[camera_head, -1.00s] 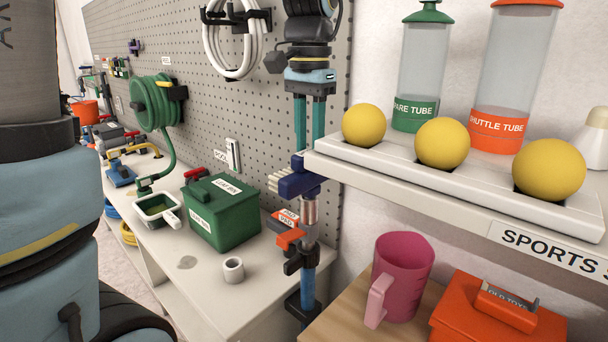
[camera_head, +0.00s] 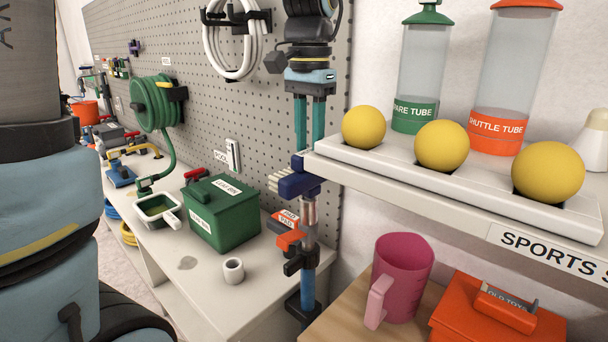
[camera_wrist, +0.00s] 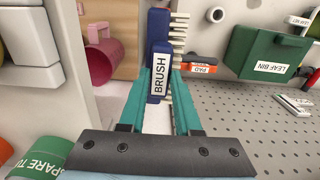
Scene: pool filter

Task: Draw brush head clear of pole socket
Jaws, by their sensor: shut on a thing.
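The dark blue brush head (camera_head: 297,184) with pale bristles is below my gripper (camera_head: 310,148), beside the left end of the shelf. In the wrist view it is upright, with a BRUSH label (camera_wrist: 159,74). My gripper's teal fingers (camera_wrist: 160,88) are shut on it, one on each side. The pole (camera_head: 307,285) stands upright below, blue with a pale metallic upper section (camera_head: 309,212). The brush head is right above that section. The join is partly hidden, so I cannot tell whether any gap separates them.
The shelf (camera_head: 450,187) with yellow balls is close on the right. The pegboard (camera_head: 250,110) is behind. An orange pad holder (camera_head: 289,238) is beside the pole. A green leaf bin (camera_head: 222,213) stands on the bench, and a pink mug (camera_head: 402,272) is below the shelf.

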